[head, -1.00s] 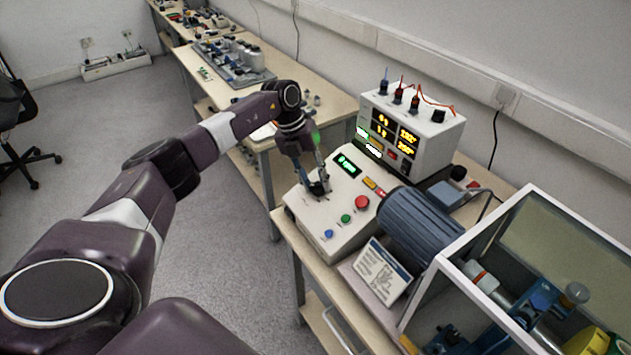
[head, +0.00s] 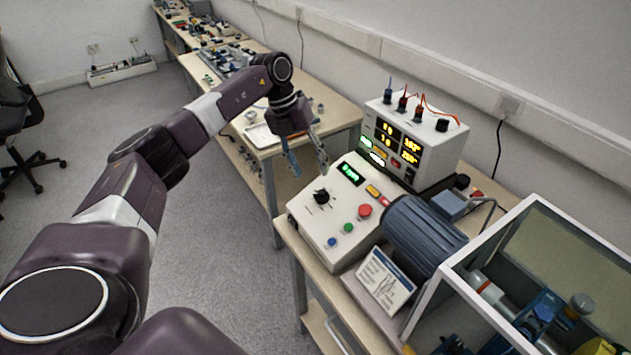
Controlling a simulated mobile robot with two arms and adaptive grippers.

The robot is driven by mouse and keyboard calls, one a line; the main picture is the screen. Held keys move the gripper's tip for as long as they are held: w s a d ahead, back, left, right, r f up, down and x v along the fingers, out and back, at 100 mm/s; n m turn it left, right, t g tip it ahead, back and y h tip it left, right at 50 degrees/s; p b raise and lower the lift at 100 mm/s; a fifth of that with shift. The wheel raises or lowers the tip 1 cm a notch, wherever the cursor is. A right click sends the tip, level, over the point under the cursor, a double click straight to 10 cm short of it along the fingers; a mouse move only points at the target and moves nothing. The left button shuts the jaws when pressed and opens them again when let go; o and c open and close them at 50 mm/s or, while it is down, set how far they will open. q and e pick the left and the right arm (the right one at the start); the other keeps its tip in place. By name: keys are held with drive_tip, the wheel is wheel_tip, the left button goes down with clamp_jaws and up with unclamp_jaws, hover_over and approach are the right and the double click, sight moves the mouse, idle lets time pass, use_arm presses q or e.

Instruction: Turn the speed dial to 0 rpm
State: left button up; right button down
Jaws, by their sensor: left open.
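The speed dial (head: 321,197) is a black knob on the sloped top of the white control box (head: 336,246), with markings around it. A small green display (head: 350,173) above the dial appears to read 0 rpm, though the digits are small. My left gripper (head: 308,172) is open and empty, up and to the left of the dial and apart from it. The dial is now unobstructed. My right gripper is not in view.
A white instrument (head: 447,150) with lit readouts and cables stands behind. A blue motor (head: 422,237) and framed clear enclosure (head: 462,247) are at right. Open floor lies left of the bench.

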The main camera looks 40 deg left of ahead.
use_arm(q)
drive_tip(key=v, duration=0.4)
drive_tip(key=shift+f, duration=0.1)
idle(0.5)
